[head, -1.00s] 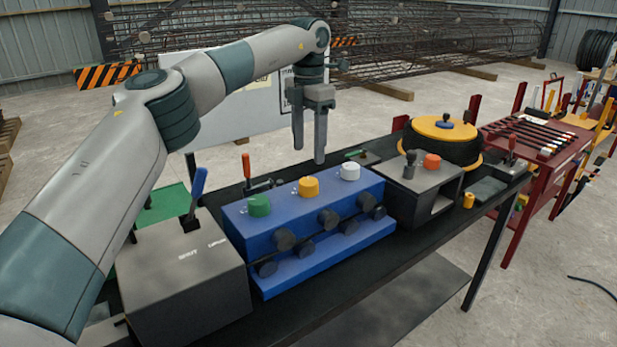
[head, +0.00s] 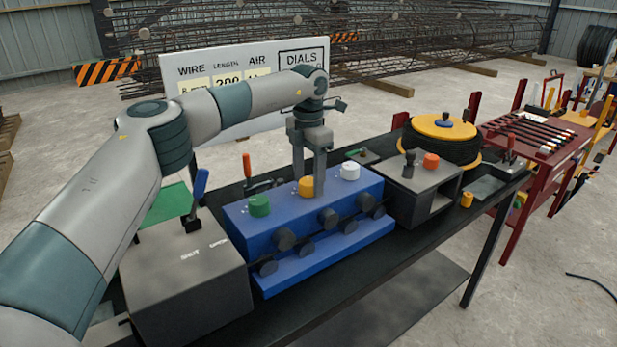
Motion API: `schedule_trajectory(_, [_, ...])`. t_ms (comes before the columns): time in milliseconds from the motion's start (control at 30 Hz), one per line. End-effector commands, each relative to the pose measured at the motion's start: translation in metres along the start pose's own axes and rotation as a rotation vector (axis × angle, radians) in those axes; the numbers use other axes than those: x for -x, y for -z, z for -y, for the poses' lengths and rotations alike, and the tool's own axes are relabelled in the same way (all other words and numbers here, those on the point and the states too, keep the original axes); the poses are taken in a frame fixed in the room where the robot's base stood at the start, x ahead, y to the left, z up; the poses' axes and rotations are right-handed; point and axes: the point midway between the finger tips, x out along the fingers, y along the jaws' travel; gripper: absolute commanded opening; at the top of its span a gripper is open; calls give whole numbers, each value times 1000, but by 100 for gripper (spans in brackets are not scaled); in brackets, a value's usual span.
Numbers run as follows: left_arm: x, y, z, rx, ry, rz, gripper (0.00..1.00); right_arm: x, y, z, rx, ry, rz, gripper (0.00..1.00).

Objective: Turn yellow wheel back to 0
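The yellow wheel (head: 305,188) is a small round knob on top of the blue box (head: 262,234), between a green knob (head: 259,205) and a white knob (head: 349,172). My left gripper (head: 309,186) points straight down over it. One finger reaches down at the wheel's right side, and the other stands behind its left part, with its tip hidden. The fingers are apart; I cannot tell whether they touch the wheel. The wheel's pointer and scale are too small to read. My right gripper is out of view.
A grey box (head: 190,275) with a blue-handled lever stands left of the blue box. A dark box with a red knob (head: 431,160) and a yellow-topped reel (head: 437,128) stand to the right. A white sign (head: 240,75) headed with WIRE, LENGTH, AIR and DIALS stands behind.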

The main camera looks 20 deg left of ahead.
Motion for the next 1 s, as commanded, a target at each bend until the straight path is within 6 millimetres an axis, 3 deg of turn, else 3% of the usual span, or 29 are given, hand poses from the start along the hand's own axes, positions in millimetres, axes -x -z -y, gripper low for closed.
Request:
schedule_trajectory(33, [0, 0, 0, 0, 0, 0, 48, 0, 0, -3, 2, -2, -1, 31])
schedule_trajectory(167, [0, 0, 0, 0, 0, 0, 17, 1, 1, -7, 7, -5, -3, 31])
schedule_trajectory(667, [0, 0, 0, 69, 0, 0, 17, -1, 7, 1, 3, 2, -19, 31])
schedule_trajectory(1000, [0, -1, 0, 294, 0, 1, 17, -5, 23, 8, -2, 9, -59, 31])
